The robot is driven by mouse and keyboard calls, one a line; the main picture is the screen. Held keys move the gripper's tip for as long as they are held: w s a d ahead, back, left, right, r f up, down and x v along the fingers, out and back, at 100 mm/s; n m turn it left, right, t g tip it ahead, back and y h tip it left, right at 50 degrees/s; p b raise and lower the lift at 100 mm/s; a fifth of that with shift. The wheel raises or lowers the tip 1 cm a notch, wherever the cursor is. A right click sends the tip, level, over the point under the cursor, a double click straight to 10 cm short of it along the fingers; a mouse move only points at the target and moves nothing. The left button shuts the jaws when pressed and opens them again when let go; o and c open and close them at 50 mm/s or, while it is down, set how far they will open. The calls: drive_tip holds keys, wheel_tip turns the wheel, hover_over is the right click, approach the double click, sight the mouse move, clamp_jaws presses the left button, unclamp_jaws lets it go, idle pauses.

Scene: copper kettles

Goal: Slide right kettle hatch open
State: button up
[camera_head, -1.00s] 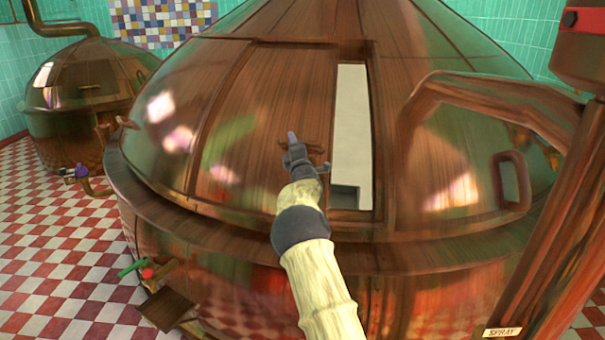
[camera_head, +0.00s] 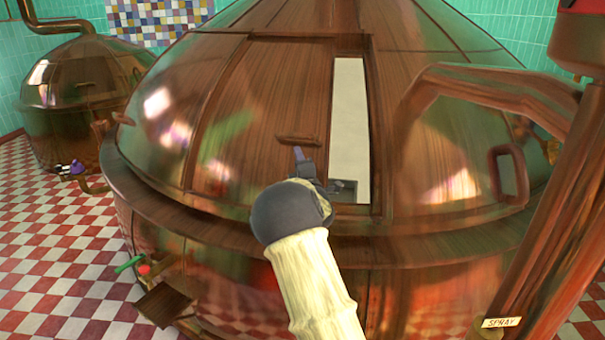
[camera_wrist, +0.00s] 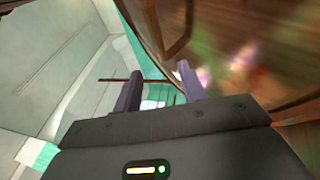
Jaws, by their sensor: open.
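The right kettle is a large copper dome (camera_head: 440,150) filling most of the head view. Its wood-grained sliding hatch (camera_head: 265,100) is partly open, with a tall, narrow, pale gap (camera_head: 350,120) along its right side. A small bar handle (camera_head: 298,140) sits low on the hatch. My gripper (camera_head: 301,157) is just below the handle and appears apart from it. In the wrist view my gripper (camera_wrist: 159,88) has its two fingers spread with nothing held between them. Brown kettle surface (camera_wrist: 240,50) lies to their right. My wrist hides part of the kettle's lower rim.
A copper pipe (camera_head: 500,90) and post stand at the right, with a label reading SPRAY (camera_head: 501,322). A second handle (camera_head: 509,174) is on the dome's right. A smaller kettle (camera_head: 75,95) stands at back left. Checkered floor (camera_head: 50,240) is clear at left.

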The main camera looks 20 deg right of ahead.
drive_tip(key=v, duration=0.4)
drive_tip(key=shift+s, duration=0.1)
